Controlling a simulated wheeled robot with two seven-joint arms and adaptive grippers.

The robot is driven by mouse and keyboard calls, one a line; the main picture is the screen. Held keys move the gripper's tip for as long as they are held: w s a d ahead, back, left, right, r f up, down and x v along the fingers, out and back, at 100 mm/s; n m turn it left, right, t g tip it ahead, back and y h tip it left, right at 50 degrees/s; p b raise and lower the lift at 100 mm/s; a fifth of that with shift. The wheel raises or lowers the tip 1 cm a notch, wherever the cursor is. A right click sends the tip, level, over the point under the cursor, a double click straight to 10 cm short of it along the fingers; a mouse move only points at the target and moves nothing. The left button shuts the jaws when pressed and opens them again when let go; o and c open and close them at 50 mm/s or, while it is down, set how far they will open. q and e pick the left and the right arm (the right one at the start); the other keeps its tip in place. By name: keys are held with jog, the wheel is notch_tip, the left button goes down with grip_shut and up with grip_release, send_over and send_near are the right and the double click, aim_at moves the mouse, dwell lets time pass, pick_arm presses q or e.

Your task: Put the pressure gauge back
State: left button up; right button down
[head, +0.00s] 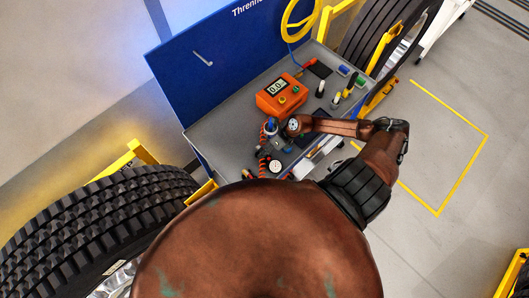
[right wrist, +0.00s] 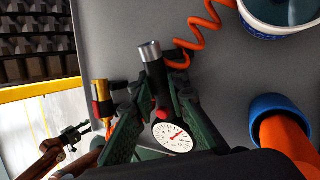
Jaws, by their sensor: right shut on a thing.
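The pressure gauge has a round white dial with a red needle (right wrist: 172,138) and a black body with a silver tip in the right wrist view. In the head view its white dial (head: 277,166) shows near the front edge of the grey bench top (head: 222,133). My right gripper (right wrist: 150,105) has its green fingers on both sides of the black body and is shut on it. In the head view the right gripper (head: 281,145) is small and partly hidden by its wrist. I cannot tell whether the gauge touches the bench. A brown arm with dark fingers, likely my left gripper (right wrist: 72,137), shows small at lower left.
An orange coiled hose (head: 263,152) runs beside the gauge. An orange box with a display (head: 281,95) stands behind. A white and blue tub (right wrist: 285,12) and a blue-collared orange tube (right wrist: 278,115) are close by. Large tyres (head: 95,215) flank the bench. The bench's left part is clear.

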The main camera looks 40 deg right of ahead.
jog(key=shift+f, duration=0.15)
jog(key=c, duration=1.8)
grip_release()
jog(key=v, duration=1.2)
jog(key=shift+s, duration=0.15)
